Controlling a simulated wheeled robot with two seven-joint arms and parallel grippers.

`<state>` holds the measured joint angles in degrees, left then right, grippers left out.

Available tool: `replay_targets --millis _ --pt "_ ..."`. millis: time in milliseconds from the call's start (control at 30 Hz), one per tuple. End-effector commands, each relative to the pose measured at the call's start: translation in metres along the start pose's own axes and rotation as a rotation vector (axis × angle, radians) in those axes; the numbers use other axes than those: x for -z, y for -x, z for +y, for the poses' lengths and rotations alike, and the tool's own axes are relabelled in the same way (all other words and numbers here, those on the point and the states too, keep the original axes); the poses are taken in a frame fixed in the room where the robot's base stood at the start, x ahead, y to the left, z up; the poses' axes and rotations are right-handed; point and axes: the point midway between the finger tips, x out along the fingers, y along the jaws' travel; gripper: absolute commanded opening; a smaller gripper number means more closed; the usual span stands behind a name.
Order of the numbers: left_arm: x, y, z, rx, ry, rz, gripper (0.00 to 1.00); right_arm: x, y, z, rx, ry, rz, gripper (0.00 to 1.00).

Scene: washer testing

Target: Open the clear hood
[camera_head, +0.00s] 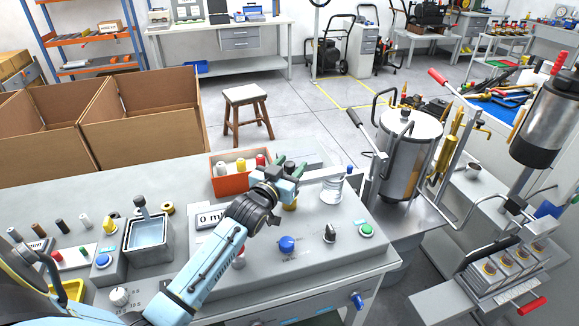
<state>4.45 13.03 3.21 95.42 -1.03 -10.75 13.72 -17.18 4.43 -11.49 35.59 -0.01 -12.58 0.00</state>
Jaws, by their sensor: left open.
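I cannot tell for sure that this is the clear hood. My left gripper (289,168) is open and empty, above the back of the grey control panel (318,262). It is near an orange box (230,183) of small bottles and well to the left of the cylinder. My blue left arm crosses the panel from the lower left. My right gripper is not in view.
A grey basin (148,240) with an upright handle stands left of my arm, among small spools and bottles. The panel carries a blue knob (287,244) and a green button (366,231). Cardboard boxes (142,118) and a stool (246,105) stand behind. A dark-banded cylinder (545,120) stands far right.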

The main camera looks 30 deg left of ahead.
Motion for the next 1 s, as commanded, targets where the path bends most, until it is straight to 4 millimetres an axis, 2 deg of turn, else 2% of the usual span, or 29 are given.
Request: replay_targets --millis 67,400,767,1000 --pt "0.0000 0.0002 0.0000 0.000 0.000 0.000 0.44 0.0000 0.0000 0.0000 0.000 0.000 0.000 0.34" --pt "-0.0001 0.0004 0.0000 0.000 0.000 0.000 0.00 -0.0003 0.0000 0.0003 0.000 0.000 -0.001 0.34" --pt "0.0007 -0.0017 -0.0003 -0.018 -0.003 0.003 0.00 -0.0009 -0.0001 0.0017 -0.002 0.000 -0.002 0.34" --pt "0.0018 -0.0088 -0.0067 -0.096 -0.008 0.008 0.00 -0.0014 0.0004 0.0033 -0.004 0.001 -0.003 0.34"
